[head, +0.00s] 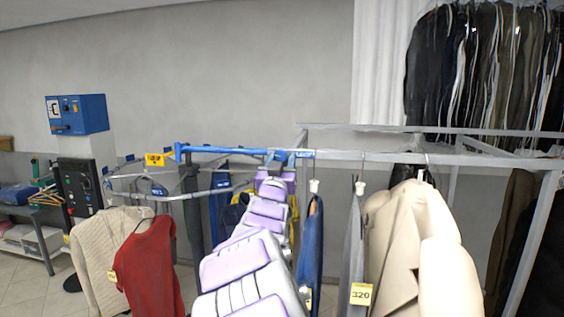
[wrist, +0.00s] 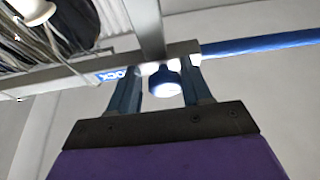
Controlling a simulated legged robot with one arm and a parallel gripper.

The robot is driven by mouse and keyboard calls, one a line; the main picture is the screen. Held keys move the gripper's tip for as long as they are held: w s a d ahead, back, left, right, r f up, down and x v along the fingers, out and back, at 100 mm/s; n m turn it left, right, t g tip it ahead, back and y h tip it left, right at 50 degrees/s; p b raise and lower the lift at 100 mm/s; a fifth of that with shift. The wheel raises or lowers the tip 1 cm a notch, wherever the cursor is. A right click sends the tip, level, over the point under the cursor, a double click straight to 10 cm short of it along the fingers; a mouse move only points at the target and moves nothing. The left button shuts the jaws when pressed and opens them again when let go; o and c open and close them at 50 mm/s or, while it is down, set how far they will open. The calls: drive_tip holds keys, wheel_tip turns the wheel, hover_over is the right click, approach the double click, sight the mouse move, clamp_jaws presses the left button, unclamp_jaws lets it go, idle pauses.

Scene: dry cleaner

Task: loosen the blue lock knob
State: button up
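The blue lock knob (wrist: 164,82) hangs under the grey rail in the wrist view, with a pale round end towards the camera. A blue "LOCK" label (wrist: 115,75) is on the rail just left of it. My gripper (wrist: 161,70) is open, one blue-grey finger on each side of the knob. A narrow gap shows on the left; I cannot tell whether the right finger touches it. In the head view my gripper (head: 277,157) is up at the rail's left end, by the blue label (head: 304,154). The knob cannot be made out there.
A beige coat (head: 400,235) hangs close right of my arm, a red garment (head: 150,265) to the left. A blue control box (head: 77,114) stands further left.

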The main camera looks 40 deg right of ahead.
drive_tip(key=shift+w+a, duration=0.1)
drive_tip(key=shift+a, duration=0.15)
drive_tip(key=shift+c, duration=1.4)
drive_tip(key=shift+r, duration=0.1)
drive_tip(key=c, duration=0.3)
drive_tip(key=shift+a, duration=0.1)
drive_tip(key=shift+r+m, duration=0.1)
drive_tip(key=shift+m, duration=0.3)
drive_tip(key=shift+m+g+h, duration=0.3)
drive_tip(key=shift+m+g, duration=0.1)
drive_tip(key=shift+m, duration=0.2)
